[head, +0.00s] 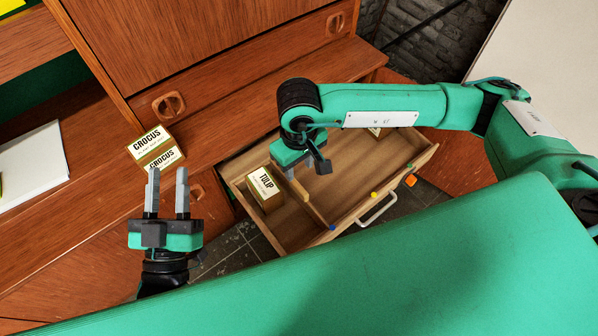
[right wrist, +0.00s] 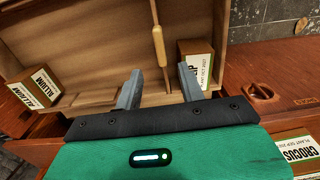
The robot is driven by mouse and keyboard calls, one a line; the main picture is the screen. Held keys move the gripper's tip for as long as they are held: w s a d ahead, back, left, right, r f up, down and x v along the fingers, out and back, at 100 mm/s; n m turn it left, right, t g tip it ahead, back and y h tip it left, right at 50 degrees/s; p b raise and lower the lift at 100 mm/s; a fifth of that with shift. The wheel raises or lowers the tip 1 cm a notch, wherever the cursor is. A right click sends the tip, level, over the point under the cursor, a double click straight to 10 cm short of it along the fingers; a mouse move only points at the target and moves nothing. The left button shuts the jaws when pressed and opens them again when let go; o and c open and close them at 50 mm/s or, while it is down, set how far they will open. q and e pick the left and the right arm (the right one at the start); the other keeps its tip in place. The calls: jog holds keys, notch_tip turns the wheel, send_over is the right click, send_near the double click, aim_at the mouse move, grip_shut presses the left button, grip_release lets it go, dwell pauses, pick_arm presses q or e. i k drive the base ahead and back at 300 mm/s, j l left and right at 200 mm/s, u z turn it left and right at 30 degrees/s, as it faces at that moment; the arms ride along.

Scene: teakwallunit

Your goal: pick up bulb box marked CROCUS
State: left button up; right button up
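The bulb box marked CROCUS (head: 148,142) sits on the wooden ledge of the wall unit, with its label on the top and front faces. It also shows at the right edge of the right wrist view (right wrist: 298,152), partly cut off. My left gripper (head: 167,173) is open and empty, its fingers pointing at the box from just in front of it; I cannot tell the exact gap. My right gripper (head: 297,182) is over the open drawer.
White paper (head: 30,168) lies on the ledge left of the CROCUS box.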

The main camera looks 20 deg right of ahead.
aim_at(156, 148)
jog(key=k, duration=1)
